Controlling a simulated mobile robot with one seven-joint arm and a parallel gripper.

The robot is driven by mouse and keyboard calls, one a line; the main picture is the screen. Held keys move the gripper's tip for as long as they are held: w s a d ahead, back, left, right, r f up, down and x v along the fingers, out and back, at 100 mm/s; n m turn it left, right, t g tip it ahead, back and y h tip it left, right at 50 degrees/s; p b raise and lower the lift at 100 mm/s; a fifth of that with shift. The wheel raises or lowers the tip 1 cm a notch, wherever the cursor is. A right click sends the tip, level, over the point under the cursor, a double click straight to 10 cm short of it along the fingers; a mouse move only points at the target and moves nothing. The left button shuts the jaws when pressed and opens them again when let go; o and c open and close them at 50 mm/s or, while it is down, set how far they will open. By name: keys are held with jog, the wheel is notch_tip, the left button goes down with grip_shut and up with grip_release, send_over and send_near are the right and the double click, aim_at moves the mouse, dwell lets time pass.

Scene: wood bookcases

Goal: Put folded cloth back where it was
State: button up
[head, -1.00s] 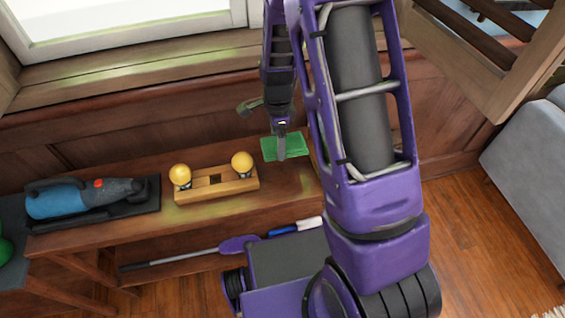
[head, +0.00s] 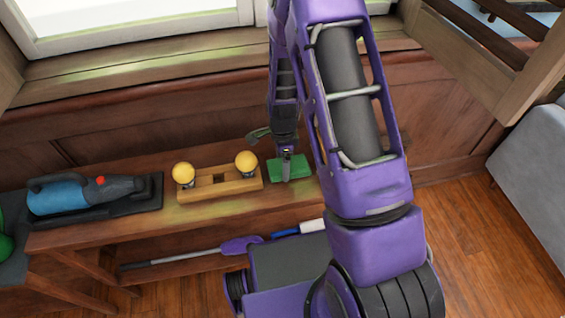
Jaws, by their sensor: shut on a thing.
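The folded cloth (head: 301,166) is a flat green rectangle at the right part of the wooden bench top, just right of the wooden block with two yellow knobs. My gripper (head: 287,171) points down at the cloth and is shut on it near its middle. The cloth looks level and at or very near the bench surface; I cannot tell if it touches. My arm hides the far right end of the bench.
The wooden block (head: 218,186) with yellow knobs stands close left of the cloth. A blue and grey handheld vacuum (head: 75,195) lies farther left on the bench (head: 150,229). A purple-headed tool (head: 236,246) lies on the shelf below. The window wall is behind.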

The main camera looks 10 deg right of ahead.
jog(key=o, duration=0.9)
jog(key=shift+r, duration=0.1)
notch_tip(320, 180, up, 12)
jog(key=p, duration=0.1)
jog(key=shift+p, duration=0.4)
